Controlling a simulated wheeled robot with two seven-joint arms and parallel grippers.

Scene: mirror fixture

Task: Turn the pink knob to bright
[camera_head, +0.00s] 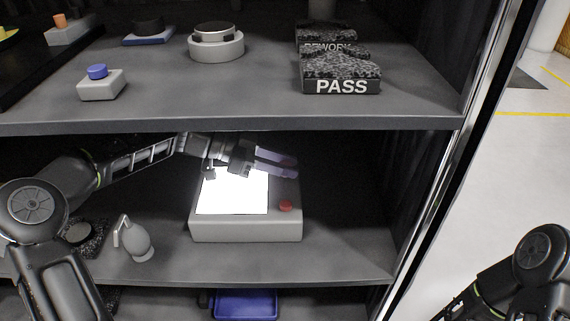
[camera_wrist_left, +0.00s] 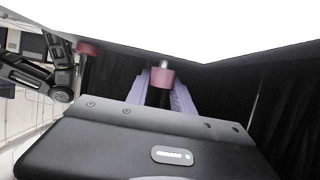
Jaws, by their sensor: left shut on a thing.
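The light box (camera_head: 246,231) stands on the middle shelf, and its square panel (camera_head: 232,194) glows white. A red knob (camera_head: 285,205) sits on its top right of the panel; it also shows at the left in the left wrist view (camera_wrist_left: 88,48). My left gripper (camera_head: 286,164) reaches over the back of the box from the left. In the left wrist view, the pink knob (camera_wrist_left: 162,77) is between its purple fingers (camera_wrist_left: 180,98), which are shut on it. In the head view the fingers hide the knob. My right gripper is out of the head view; only its arm shows at lower right.
The upper shelf (camera_head: 230,117) runs close above my left arm. A pale spray-bottle-like object (camera_head: 136,240) stands left of the box. A blue bin (camera_head: 246,304) is below. The shelf right of the box is clear up to the metal post (camera_head: 447,160).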

